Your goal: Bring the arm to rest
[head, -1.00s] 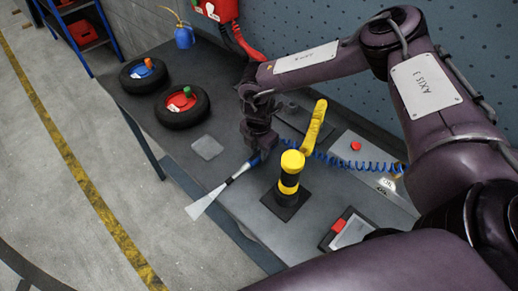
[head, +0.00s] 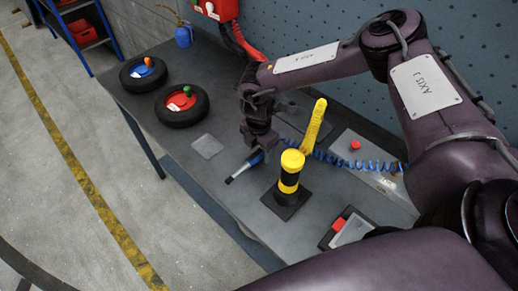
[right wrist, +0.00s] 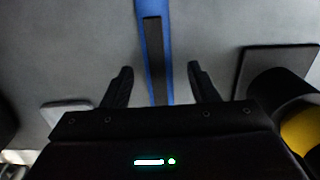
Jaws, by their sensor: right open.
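My right arm reaches in from the right in the head view, and its gripper (head: 260,142) points down over the workbench. A blue hand tool with a dark tip (head: 245,167) lies below the gripper, low over or on the bench; I cannot tell which. In the right wrist view the two dark fingers (right wrist: 159,82) are spread apart, with the blue tool (right wrist: 142,40) between them and a gap on each side. My left gripper is not in view.
A yellow-and-black post (head: 289,178) with a yellow arm stands close right of the gripper. A blue coiled hose (head: 350,163) runs behind it. Two small wheels (head: 182,106) lie at the bench's far left. A flat grey pad (head: 207,146) lies left of the gripper.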

